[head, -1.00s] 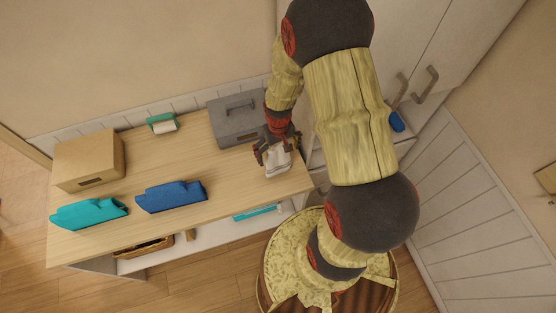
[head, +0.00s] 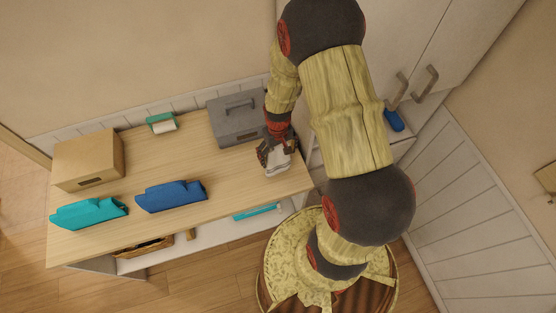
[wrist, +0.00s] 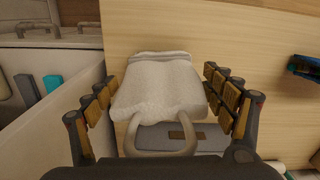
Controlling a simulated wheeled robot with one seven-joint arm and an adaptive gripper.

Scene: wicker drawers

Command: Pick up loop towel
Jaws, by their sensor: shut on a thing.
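The loop towel (wrist: 158,92) is a whitish-grey folded cloth with a loop at its near end in the wrist view. It sits between the two rows of finger pads of my gripper (wrist: 160,78). In the head view the towel (head: 279,164) is a small pale shape at the right end of the wooden tabletop, partly covered by my gripper (head: 273,156). My gripper is shut on the towel. I cannot tell whether the towel still touches the tabletop.
On the tabletop (head: 225,185) are a grey lidded box (head: 235,122), a cardboard box (head: 90,158), a teal item (head: 90,213), a blue item (head: 172,196) and a green-and-white item (head: 162,123). White cabinets (head: 440,50) stand at the right. The middle of the top is clear.

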